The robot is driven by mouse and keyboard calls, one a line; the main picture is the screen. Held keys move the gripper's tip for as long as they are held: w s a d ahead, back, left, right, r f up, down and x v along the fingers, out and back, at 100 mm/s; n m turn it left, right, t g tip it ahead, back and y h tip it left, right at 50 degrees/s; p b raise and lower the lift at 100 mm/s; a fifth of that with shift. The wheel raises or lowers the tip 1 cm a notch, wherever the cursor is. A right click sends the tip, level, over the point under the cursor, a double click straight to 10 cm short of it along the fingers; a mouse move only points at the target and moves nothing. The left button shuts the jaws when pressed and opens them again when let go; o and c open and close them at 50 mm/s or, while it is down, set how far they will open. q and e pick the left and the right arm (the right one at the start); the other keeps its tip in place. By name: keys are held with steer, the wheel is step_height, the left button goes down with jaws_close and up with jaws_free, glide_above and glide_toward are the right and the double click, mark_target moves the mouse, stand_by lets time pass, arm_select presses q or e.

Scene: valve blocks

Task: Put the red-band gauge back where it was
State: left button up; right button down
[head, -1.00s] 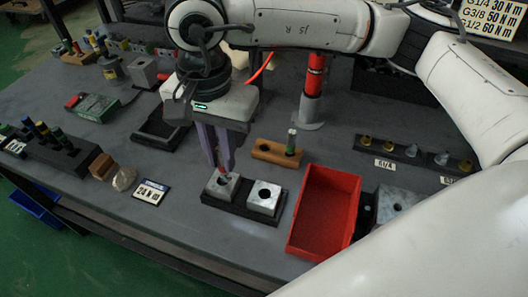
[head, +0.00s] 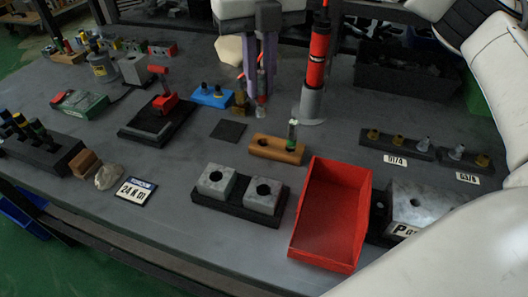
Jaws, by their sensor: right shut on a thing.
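My right gripper (head: 260,86), with purple fingers pointing down, is shut on the red-band gauge (head: 262,76). It holds the gauge upright, behind the wooden holder (head: 265,151) in the picture and apart from it. The holder's left hole looks empty. A green-band gauge (head: 292,134) stands upright in its right hole. Two grey metal blocks, left (head: 215,181) and right (head: 264,196), sit on a black base (head: 233,207) in front. Each has an open hole on top. My left gripper is not in view.
A red bin (head: 330,215) stands right of the blocks. A red and grey upright cylinder (head: 315,75) is close to the right of the gripper. A blue block (head: 213,96) is to its left. A dark flat square (head: 228,131) lies left of the holder.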

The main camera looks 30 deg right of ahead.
steer(key=shift+w+d+r+m, duration=0.1)
steer(key=shift+d+m, duration=0.3)
steer(key=shift+m, duration=0.5)
step_height(320, 180, down, 10)
steer(key=shift+r+b, duration=0.1)
steer(key=shift+b, duration=0.4)
steer(key=c, duration=1.7)
jaws_free()
step_height(320, 180, up, 12)
steer(key=shift+r+p, duration=0.1)
steer(key=shift+p, duration=0.45)
